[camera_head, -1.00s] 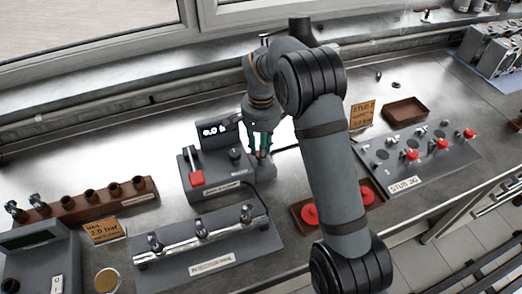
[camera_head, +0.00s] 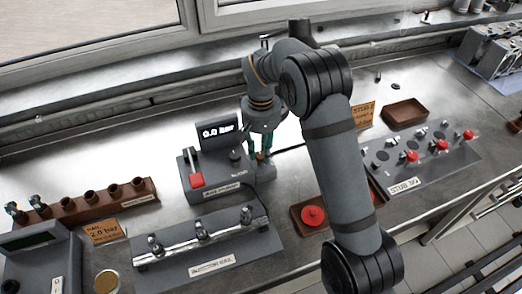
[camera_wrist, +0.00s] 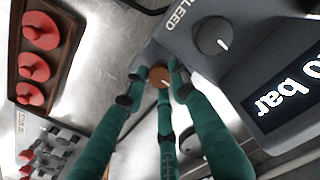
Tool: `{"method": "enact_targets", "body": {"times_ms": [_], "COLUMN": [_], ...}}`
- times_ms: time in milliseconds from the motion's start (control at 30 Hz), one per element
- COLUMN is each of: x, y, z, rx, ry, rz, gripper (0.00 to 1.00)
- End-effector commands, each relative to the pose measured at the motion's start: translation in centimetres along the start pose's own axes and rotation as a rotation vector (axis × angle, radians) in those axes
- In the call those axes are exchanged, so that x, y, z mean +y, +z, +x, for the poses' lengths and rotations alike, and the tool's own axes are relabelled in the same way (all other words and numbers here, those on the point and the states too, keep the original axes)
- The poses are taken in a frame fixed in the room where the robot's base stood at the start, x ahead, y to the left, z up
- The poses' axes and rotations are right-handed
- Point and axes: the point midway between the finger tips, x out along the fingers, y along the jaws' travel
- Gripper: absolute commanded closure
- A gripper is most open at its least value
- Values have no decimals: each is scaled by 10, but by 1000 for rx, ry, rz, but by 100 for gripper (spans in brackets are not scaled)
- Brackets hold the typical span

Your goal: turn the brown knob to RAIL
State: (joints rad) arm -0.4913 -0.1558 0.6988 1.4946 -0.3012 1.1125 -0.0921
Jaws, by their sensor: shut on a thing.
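The brown knob (camera_wrist: 160,76) is at the middle of the wrist view, on the corner of the grey pump unit. Green fingers with dark tips close around it, and my gripper (camera_wrist: 158,82) is shut on it. A small pale mark shows on its face; I cannot read which label it faces, and no RAIL label is legible.
A dark BLEED knob (camera_wrist: 213,36) sits close by on the unit, beside a display (camera_head: 217,131) reading 0.0 bar. A red-handled lever (camera_head: 196,180) stands left. An injector rail (camera_head: 205,237) lies in front. A tray with red caps (camera_head: 313,215) is to the right.

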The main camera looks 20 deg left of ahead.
Motion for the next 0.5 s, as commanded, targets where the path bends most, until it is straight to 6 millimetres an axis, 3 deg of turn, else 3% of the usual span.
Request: {"method": "enact_targets", "body": {"times_ms": [367,400,500], "x": [0,0,0], "y": [-3,-3,-2], "z": [-2,-2,-2], "rx": [9,9,8], "ry": [0,0,0], "rz": [-6,-6,-6], "gripper": [100,72,67]}}
